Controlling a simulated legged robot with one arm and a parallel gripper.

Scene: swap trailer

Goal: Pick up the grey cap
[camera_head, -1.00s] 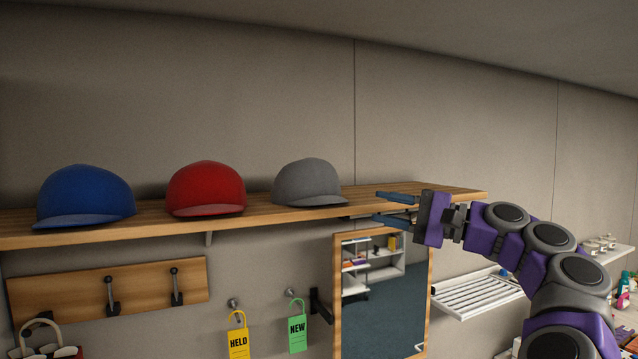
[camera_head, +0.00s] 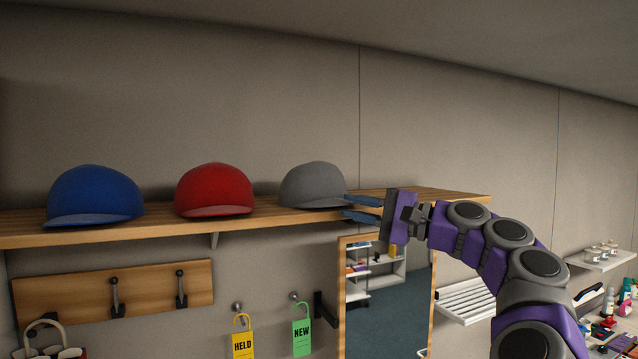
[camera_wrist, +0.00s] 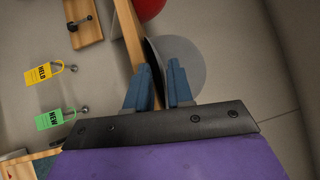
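The grey cap (camera_head: 313,184) sits upright on the wooden shelf (camera_head: 262,220), to the right of the red cap. My gripper (camera_head: 362,207) is at the cap's right side, with its two blue fingers apart, one above the other, pointing left. The dark brim edge shows between the fingers. I cannot tell whether either finger touches the cap.
A red cap (camera_head: 214,188) and a blue cap (camera_head: 95,193) sit farther left on the shelf. Below hang a yellow HELD tag (camera_head: 243,343), a green NEW tag (camera_head: 302,335) and a mirror (camera_head: 390,300). The shelf's right end is bare.

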